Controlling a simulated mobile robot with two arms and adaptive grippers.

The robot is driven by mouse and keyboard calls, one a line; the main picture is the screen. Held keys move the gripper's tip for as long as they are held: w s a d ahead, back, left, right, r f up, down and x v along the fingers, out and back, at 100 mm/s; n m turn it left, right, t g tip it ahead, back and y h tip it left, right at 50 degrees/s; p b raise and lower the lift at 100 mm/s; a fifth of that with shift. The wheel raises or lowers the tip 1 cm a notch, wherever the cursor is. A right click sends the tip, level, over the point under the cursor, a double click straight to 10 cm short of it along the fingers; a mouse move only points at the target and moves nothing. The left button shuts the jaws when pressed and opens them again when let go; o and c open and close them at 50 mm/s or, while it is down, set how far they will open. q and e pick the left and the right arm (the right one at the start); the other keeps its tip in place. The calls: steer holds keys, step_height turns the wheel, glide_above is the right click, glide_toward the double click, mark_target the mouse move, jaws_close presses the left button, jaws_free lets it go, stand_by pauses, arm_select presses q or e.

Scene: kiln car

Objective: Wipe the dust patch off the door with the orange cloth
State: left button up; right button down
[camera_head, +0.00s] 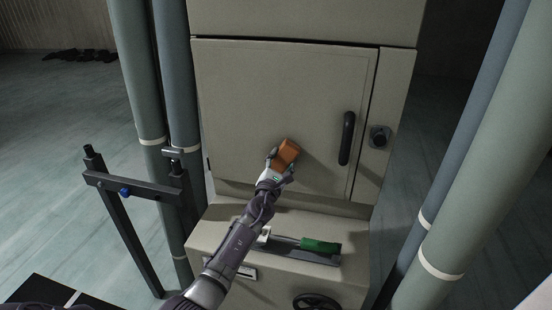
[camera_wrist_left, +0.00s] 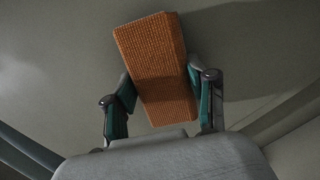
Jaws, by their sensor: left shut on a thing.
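The orange cloth (camera_head: 287,151) is a folded, ribbed block in front of the lower middle of the beige door (camera_head: 270,90). My left gripper (camera_head: 278,164) is shut on it from below. In the left wrist view the cloth (camera_wrist_left: 158,70) sits tilted between the two fingers of the gripper (camera_wrist_left: 160,95). A shadow falls on the door beside it. I cannot tell whether the cloth touches the door. No dust patch can be made out; the cloth and gripper hide part of the door. My right gripper is not in view.
Below, a ledge holds a tray (camera_head: 318,257) with a green-handled object (camera_head: 320,244). Thick pipes (camera_head: 470,150) stand on both sides, and a dark metal frame (camera_head: 130,225) stands at left.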

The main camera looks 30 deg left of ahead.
mark_target(250, 148)
arm_select(q)
steer(key=shift+s+a+b, duration=0.2)
steer(key=shift+s+a, duration=0.05)
steer(key=shift+a, duration=0.7)
steer(key=shift+s+a+b, duration=0.2)
steer(key=shift+a+b, duration=0.05)
steer(key=shift+a, duration=0.7)
steer(key=shift+s+a+b, duration=0.2)
steer(key=shift+s+a, duration=0.05)
steer(key=shift+a, duration=0.7)
steer(key=shift+s+a+b, duration=0.25)
steer(key=shift+a+b, duration=0.2)
steer(key=shift+a, duration=0.65)
steer(key=shift+s+a+b, duration=0.25)
steer(key=shift+a+b, duration=0.15)
steer(key=shift+a, duration=0.65)
steer(key=shift+s+a, duration=0.15)
steer(key=shift+a, duration=0.55)
